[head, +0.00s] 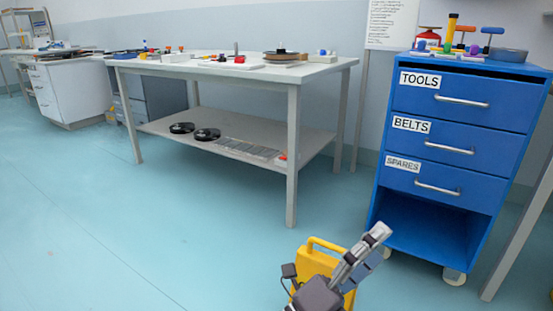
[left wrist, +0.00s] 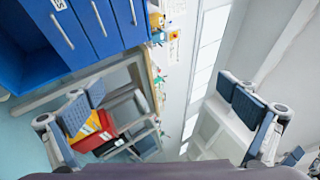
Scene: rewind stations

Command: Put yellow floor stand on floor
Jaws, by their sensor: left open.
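The yellow floor stand (head: 313,263) is at the bottom centre of the head view, with a loop handle on top. It looks upright, in front of the blue cabinet. Its lower part is hidden by my gripper and the frame edge, so I cannot tell whether it touches the floor (head: 200,235). My left gripper (head: 334,251) overlaps the stand in the head view, its fingers spread apart. In the left wrist view my left gripper (left wrist: 163,95) is wide open with nothing between its fingers. My right gripper is not in view.
A blue drawer cabinet (head: 455,140) on casters stands at the right, tools on top. A grey workbench (head: 215,125) with a lower shelf stands behind. Open floor lies to the left. A red and yellow object (left wrist: 97,130) shows behind a finger in the left wrist view.

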